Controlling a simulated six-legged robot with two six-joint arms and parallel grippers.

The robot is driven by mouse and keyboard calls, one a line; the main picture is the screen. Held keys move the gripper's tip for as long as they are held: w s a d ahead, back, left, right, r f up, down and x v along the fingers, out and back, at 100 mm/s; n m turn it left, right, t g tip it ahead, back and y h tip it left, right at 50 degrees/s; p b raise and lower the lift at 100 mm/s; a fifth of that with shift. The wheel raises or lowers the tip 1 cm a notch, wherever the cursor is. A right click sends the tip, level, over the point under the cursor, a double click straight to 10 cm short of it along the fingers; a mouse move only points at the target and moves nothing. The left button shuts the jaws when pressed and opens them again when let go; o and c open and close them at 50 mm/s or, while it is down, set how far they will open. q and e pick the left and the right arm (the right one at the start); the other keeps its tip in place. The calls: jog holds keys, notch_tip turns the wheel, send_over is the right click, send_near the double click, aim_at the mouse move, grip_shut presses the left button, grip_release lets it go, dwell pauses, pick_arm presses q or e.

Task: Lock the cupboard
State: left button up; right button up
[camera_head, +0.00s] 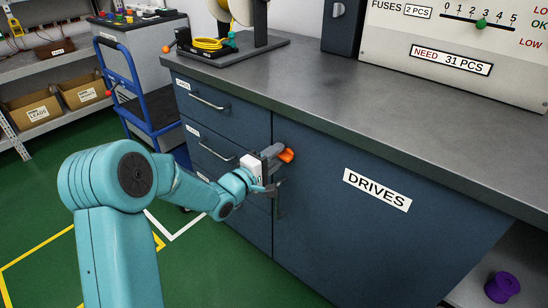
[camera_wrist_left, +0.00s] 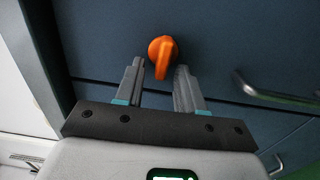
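The cupboard (camera_head: 355,245) is a dark blue door labelled DRIVES, under the grey counter. An orange turn knob (camera_head: 287,155) sits near its upper left edge, and a handle (camera_head: 279,200) shows below it, partly behind my gripper. My left gripper (camera_head: 276,169) is open in front of the door, close to the knob. In the left wrist view the orange knob (camera_wrist_left: 162,54) shows between and just beyond the two spread fingertips (camera_wrist_left: 160,70). Both fingers look apart from it; nothing is held. My right gripper is in neither view.
Drawers with bar handles (camera_head: 209,102) stand left of the door. The counter (camera_head: 330,95) overhangs above. A blue trolley (camera_head: 135,85) and shelves with boxes (camera_head: 35,112) stand at left. A purple spool (camera_head: 502,287) lies at lower right.

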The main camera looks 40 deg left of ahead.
pick_arm(q)
jog(key=s+a+p, duration=0.1)
jog(key=s+p, duration=0.1)
jog(key=s, duration=1.4)
jog(key=shift+s+a, duration=0.15)
jog(key=w+d+f+m+g+h, duration=0.1)
jog(key=w+d+f+g+h, duration=0.15)
jog(key=d+f, duration=0.55)
jog(key=w+d+f+m+g+h, duration=0.1)
jog(key=w+d+f+g+h, duration=0.3)
jog(key=d, duration=0.8)
jog(key=s+d+f+m+g+y, duration=0.1)
jog(key=s+d+f+m+g, duration=0.15)
jog(key=f, duration=0.35)
jog(key=s+d+f+m+g+y, duration=0.1)
jog(key=s+d+f, duration=0.3)
jog(key=f, duration=0.2)
jog(key=s+f+m+g+y, duration=0.1)
jog(key=s+f+m+g, duration=0.3)
jog(key=s, duration=0.3)
jog(key=s+f+m+g+y, duration=0.1)
jog(key=s+f+m+g, duration=0.25)
jog(key=s+m, duration=0.2)
notch_tip(320, 180, up, 23)
jog(key=p, duration=2.3)
jog(key=shift+s, duration=0.25)
